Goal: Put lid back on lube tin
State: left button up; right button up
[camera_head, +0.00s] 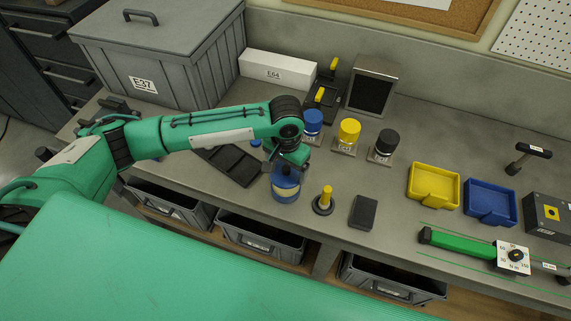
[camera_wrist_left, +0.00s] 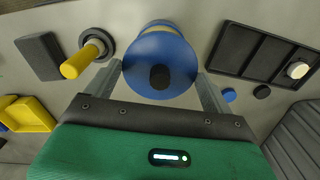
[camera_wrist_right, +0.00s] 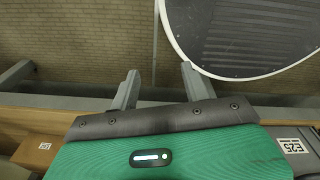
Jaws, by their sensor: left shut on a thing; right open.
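The lube tin (camera_head: 286,194) stands near the front edge of the bench, with a pale yellow band and a blue lower part. Its blue lid (camera_head: 285,175) is at the top, below my left gripper (camera_head: 287,165). In the left wrist view the lid (camera_wrist_left: 160,70) is a blue disc with a black knob, between the fingers of my left gripper (camera_wrist_left: 160,82), which is shut on it. A bit of the yellow band shows behind it. Whether the lid is seated or slightly above the rim cannot be told. My right gripper (camera_wrist_right: 159,88) is open and empty, away from the bench.
A yellow-handled tool (camera_head: 325,199) and a dark block (camera_head: 363,211) stand right of the tin. A dark divided tray (camera_head: 232,164) lies left. Blue (camera_head: 313,122), yellow (camera_head: 349,132) and black (camera_head: 386,144) capped bottles stand behind. Yellow (camera_head: 433,185) and blue (camera_head: 490,201) bins are farther right.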

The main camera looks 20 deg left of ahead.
aim_at(286, 177)
pick_arm(q)
notch_tip(286, 177, down, 3)
jog(key=b, duration=0.3)
jog(key=shift+a+f, duration=0.1)
jog(key=shift+f, duration=0.85)
pick_arm(e)
jog(key=f, duration=0.2)
jog(key=a+f, duration=0.1)
jog(key=f, duration=0.1)
jog(key=shift+s, duration=0.4)
jog(key=shift+d, duration=0.15)
pick_arm(q)
jog(key=shift+p, duration=0.35)
pick_arm(e)
jog(key=shift+w+a+r, duration=0.1)
jog(key=shift+a+r, duration=0.15)
jog(key=shift+r, duration=0.2)
jog(key=shift+a+r, duration=0.15)
jog(key=shift+r, duration=0.05)
pick_arm(q)
jog(key=shift+f, duration=0.1)
pick_arm(e)
jog(key=shift+d, duration=0.2)
